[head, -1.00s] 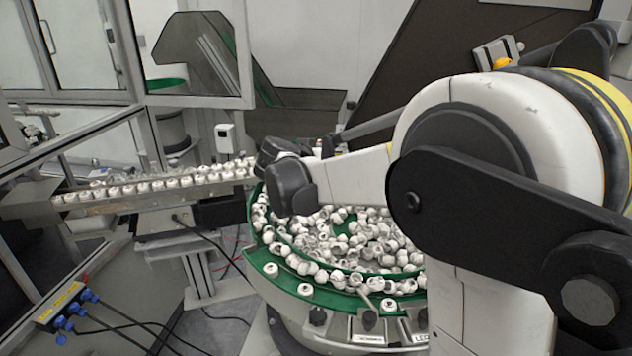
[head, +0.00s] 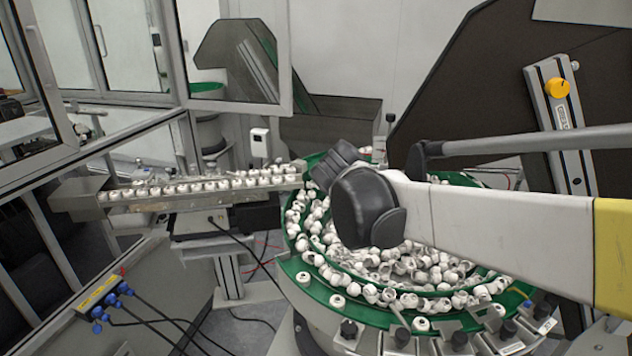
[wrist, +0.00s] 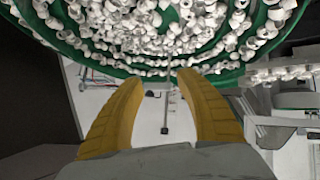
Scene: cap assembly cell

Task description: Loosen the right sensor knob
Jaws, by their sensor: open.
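Several black knobs sit along the front rim of the green parts bowl, among them one near the front left (head: 349,328), one at the front (head: 401,336) and one further right (head: 508,328). I cannot tell which is the right sensor knob. My gripper (wrist: 162,77) shows in the wrist view with two yellow fingers apart and nothing held between them. The bowl's green rim (wrist: 95,68) crosses the picture at and beyond the fingertips. In the head view my arm's dark joint hides the gripper and part of the bowl (head: 318,283).
A feed rail (head: 150,203) lined with white caps runs left from the bowl. A blue-plugged connector box (head: 98,293) with cables stands at lower left. A glazed frame (head: 232,55) stands behind. A post with an orange knob (head: 557,88) stands at right.

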